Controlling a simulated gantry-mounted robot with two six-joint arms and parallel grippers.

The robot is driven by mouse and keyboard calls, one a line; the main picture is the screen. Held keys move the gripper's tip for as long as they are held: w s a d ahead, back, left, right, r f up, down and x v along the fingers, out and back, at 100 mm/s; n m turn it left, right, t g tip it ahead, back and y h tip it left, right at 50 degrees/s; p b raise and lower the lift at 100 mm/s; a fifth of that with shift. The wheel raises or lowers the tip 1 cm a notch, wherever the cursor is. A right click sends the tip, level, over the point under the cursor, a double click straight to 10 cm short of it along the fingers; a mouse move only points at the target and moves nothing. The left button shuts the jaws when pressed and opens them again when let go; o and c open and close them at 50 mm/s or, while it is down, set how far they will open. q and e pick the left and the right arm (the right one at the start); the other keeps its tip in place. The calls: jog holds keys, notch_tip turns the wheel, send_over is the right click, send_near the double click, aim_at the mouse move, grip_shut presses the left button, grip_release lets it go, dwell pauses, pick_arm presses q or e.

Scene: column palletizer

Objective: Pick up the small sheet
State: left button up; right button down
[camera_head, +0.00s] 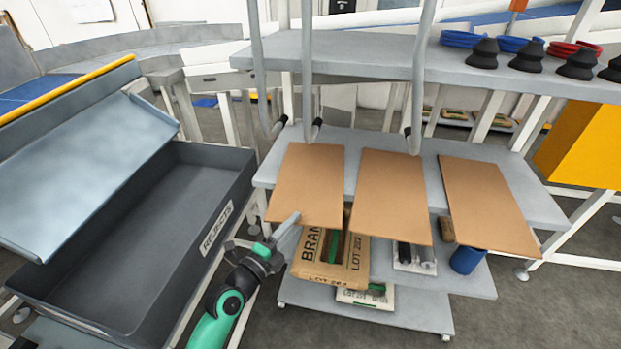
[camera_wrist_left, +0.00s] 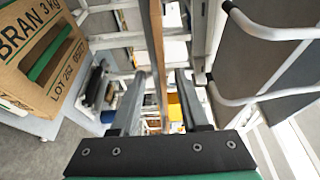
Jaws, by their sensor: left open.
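Three flat brown cardboard sheets lie side by side on the grey shelf (camera_head: 546,208) in the head view. The left sheet (camera_head: 307,185) looks the smallest, then the middle sheet (camera_head: 391,195) and the right sheet (camera_head: 487,203). Their front ends stick out past the shelf edge. My left gripper (camera_head: 293,220) is at the front left corner of the left sheet. In the left wrist view, a brown sheet edge (camera_wrist_left: 156,45) runs between the two spread fingers of this gripper (camera_wrist_left: 160,82). I cannot tell whether either finger touches it. My right gripper is not in view.
A dark bin marked REJECTS (camera_head: 216,228) stands to the left. Upright grey tubes (camera_head: 308,80) end behind the sheets. Black cups (camera_head: 528,57) line the upper shelf.

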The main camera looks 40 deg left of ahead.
pick_arm(q)
jog(key=w, duration=0.4)
jog(key=shift+w+a+r, duration=0.15)
jog(key=shift+w+a, duration=0.1)
jog(key=shift+a, duration=0.1)
jog(key=shift+s, duration=0.1)
jog(key=shift+c, duration=0.3)
grip_shut()
jog(key=shift+r, duration=0.1)
